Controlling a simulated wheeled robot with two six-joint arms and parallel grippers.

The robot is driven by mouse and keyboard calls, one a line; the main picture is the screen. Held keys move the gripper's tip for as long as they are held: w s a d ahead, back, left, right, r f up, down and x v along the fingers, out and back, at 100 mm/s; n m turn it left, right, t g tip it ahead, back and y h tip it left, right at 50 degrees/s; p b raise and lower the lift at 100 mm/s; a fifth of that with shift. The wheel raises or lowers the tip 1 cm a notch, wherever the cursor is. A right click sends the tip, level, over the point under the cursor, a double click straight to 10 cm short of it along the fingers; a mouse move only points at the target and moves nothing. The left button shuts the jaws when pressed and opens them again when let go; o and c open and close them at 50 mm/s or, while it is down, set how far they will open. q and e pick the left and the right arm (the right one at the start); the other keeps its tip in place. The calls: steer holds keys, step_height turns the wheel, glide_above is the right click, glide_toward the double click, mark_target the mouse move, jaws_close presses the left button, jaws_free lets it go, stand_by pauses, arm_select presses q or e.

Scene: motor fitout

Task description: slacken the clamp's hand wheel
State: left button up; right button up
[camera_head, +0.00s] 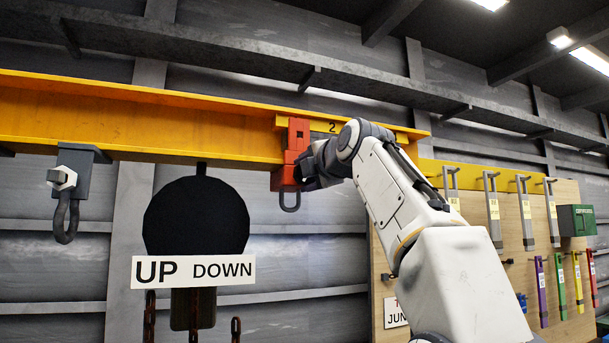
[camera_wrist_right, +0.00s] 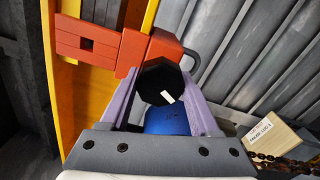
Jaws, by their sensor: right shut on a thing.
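The red clamp (camera_head: 297,135) sits on the yellow beam with a shackle (camera_head: 290,203) hanging below it. It also shows at the upper left of the right wrist view (camera_wrist_right: 88,42). The black hand wheel (camera_wrist_right: 155,76), with a white mark on its face, is in front of the clamp. My right gripper (camera_wrist_right: 160,88) is shut on the hand wheel, one purple finger on each side. In the head view the right gripper (camera_head: 306,172) is against the clamp's right side and hides the wheel. My left gripper is in neither view.
The yellow beam (camera_head: 230,130) runs across the head view. A grey clamp (camera_head: 75,172) hangs from it at left. A dark round hoist (camera_head: 196,218) with an UP DOWN sign (camera_head: 193,271) and chains hangs between. A tool board (camera_head: 470,265) stands at right.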

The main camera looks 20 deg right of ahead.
stand_by(0.3)
steer(key=o, duration=1.4)
steer(key=shift+c, duration=0.2)
steer(key=shift+s+f, duration=0.1)
steer(key=shift+s, duration=0.25)
steer(key=s+b, duration=0.4)
steer(key=s, duration=0.5)
steer(key=shift+s+d, duration=0.15)
steer(key=shift+s, duration=0.25)
